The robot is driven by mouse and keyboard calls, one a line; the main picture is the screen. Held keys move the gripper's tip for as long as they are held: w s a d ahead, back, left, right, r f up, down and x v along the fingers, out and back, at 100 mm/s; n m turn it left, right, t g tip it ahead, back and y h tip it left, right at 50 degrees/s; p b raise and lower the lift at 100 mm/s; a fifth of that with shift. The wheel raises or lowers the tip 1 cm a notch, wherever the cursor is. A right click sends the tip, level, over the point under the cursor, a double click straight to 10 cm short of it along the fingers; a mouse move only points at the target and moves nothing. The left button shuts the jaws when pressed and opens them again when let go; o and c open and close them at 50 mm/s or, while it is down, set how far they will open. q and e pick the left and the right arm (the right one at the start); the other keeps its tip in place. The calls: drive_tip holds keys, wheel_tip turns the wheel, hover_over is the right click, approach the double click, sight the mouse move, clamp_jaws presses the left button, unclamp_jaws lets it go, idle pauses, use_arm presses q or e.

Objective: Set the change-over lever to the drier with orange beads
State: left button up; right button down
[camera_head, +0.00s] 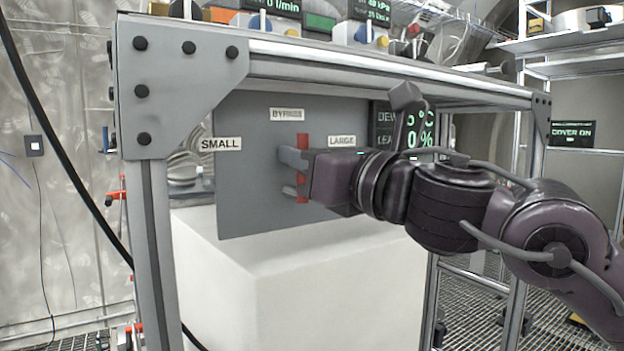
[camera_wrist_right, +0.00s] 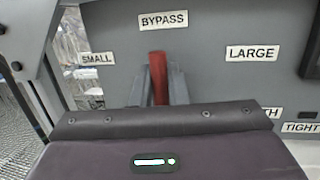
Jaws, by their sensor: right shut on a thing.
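The change-over lever (camera_head: 303,142) is a red upright bar on a grey panel (camera_head: 245,190). In the wrist view the lever (camera_wrist_right: 159,72) points up towards the BYPASS label (camera_wrist_right: 164,20). The SMALL label (camera_head: 220,144) is on the left of the panel and the LARGE label (camera_head: 342,141) on the right. My right gripper (camera_head: 295,173) reaches in from the right and is shut on the lever, one finger on each side. No drier with orange beads can be made out clearly. My left gripper is out of view.
A steel frame (camera_head: 155,215) surrounds the panel, with a beam across the top. A white block (camera_head: 290,290) stands below the panel. A dark display (camera_head: 384,125) is partly hidden behind my right arm. Several small fittings and displays sit above the beam.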

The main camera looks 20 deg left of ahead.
drive_tip(key=n, duration=0.1)
drive_tip(key=s+n+g+b, duration=0.1)
drive_tip(key=n, duration=0.1)
drive_tip(key=a+n+b, duration=0.1)
drive_tip(key=n, duration=0.1)
drive_tip(key=shift+s+a+f, duration=0.1)
drive_tip(key=shift+s+f, duration=0.1)
drive_tip(key=shift+s, duration=0.1)
drive_tip(key=n, duration=0.1)
drive_tip(key=n+b, duration=0.1)
drive_tip(key=s+n+h, duration=0.1)
drive_tip(key=shift+a+f+g, duration=0.3)
drive_tip(key=shift+a+f, duration=0.05)
drive_tip(key=shift+a, duration=0.05)
drive_tip(key=shift+s+a+f+n+h+b, duration=0.1)
drive_tip(key=shift+s+f+n+h+b, duration=0.1)
drive_tip(key=shift+n, duration=0.4)
drive_tip(key=shift+s+a+f+n+h+b, duration=0.1)
drive_tip(key=shift+n+b, duration=0.1)
drive_tip(key=shift+n, duration=0.4)
drive_tip(key=c, duration=1.5)
unclamp_jaws()
drive_tip(key=shift+o, duration=0.2)
drive_tip(key=shift+f, duration=0.1)
